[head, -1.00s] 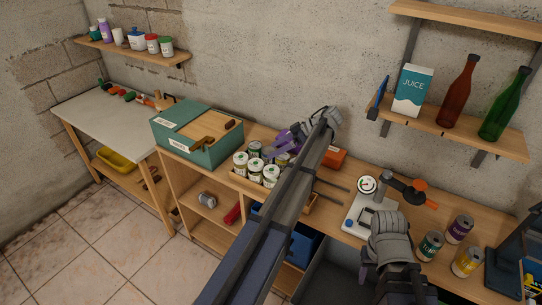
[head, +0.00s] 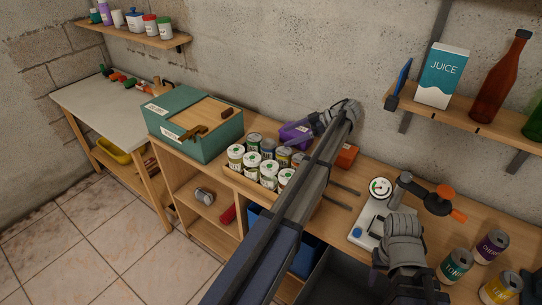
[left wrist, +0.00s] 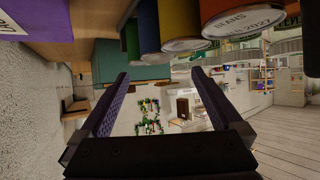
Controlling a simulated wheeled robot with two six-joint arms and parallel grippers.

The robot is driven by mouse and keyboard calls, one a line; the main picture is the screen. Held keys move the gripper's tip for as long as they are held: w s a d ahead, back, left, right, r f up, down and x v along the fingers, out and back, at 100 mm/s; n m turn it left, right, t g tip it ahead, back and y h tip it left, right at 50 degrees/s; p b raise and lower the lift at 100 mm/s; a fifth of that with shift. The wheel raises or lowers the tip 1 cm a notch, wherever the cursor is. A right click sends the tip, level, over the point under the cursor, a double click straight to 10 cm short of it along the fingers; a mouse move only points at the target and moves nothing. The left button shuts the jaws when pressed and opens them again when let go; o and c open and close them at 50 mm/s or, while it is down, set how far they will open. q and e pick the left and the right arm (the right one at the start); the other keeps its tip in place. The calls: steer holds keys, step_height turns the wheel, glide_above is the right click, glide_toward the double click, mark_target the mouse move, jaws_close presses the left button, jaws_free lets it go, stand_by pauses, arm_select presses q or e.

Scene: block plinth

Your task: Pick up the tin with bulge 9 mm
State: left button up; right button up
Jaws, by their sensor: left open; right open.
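Several tins stand in two rows in a wooden tray (head: 236,174). The front row has white labels, including one front tin (head: 268,172); the back row is darker and more colourful, including a green one (head: 254,141). In the left wrist view tin ends fill the top, one marked BEANS (left wrist: 243,20). No tin's bulge size can be told. My left gripper (left wrist: 160,73) is open and empty, its fingers apart just below the tins in that view; my arm mostly hides it in the head view. My right gripper (head: 385,282) is open near the bench's front, partly hidden by its wrist.
A dial gauge (head: 381,188) on a white base stands right of the tray. A tuna tin (head: 455,264), an onions tin (head: 491,246) and a yellow tin (head: 500,288) stand right. A purple box (head: 293,133) is behind the tray; a teal box (head: 207,148) is left. One tin (head: 204,195) lies below.

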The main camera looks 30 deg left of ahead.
mark_target(272, 141)
arm_select(q)
steer(key=shift+b+x, duration=1.9)
steer(key=shift+x, duration=2.1)
steer(key=shift+w, duration=0.15)
jaws_close()
steer(key=shift+r, duration=0.2)
step_height(272, 141, up, 18)
steer(key=p, duration=1.8)
steer(key=shift+f, duration=0.15)
